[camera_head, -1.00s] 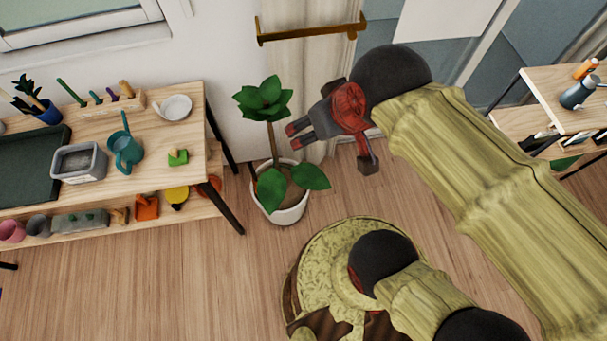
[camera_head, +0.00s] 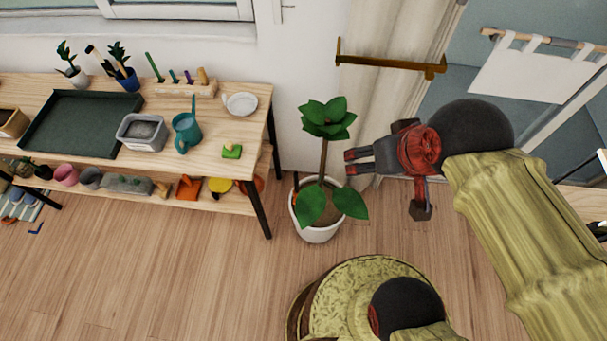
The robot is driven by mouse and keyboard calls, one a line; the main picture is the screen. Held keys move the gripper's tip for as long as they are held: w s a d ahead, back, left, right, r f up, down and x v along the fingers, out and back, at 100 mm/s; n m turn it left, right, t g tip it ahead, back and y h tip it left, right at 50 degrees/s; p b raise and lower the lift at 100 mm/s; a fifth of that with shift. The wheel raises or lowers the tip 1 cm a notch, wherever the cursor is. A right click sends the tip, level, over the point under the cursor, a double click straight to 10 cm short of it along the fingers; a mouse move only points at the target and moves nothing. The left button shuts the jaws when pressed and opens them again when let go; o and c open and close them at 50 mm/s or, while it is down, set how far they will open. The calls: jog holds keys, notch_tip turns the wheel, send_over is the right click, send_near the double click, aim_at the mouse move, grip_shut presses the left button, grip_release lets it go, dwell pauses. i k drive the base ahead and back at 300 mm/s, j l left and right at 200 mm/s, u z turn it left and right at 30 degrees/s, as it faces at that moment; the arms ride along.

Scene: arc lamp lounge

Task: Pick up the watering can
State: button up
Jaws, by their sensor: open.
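The teal watering can (camera_head: 187,132) stands upright on the top of the wooden bench (camera_head: 220,166) at the left, its thin spout pointing up and away. My gripper (camera_head: 352,162) is in the air to the right of the bench, next to the potted plant. Its fingers point left towards the bench and hold nothing. It is well apart from the watering can.
A plant in a white pot (camera_head: 318,232) stands on the floor between the bench and my arm.

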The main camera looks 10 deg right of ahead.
aim_at(186, 126)
jog(key=j+u, duration=0.2)
jog(key=u, duration=0.35)
jog(key=i+j+u, duration=0.2)
jog(key=j, duration=0.4)
jog(key=i+j+u, duration=0.2)
jog(key=i+j, duration=0.25)
jog(key=j, duration=0.15)
jog(key=i+j+u, duration=0.2)
jog(key=i+j, duration=0.2)
jog(key=j, duration=0.1)
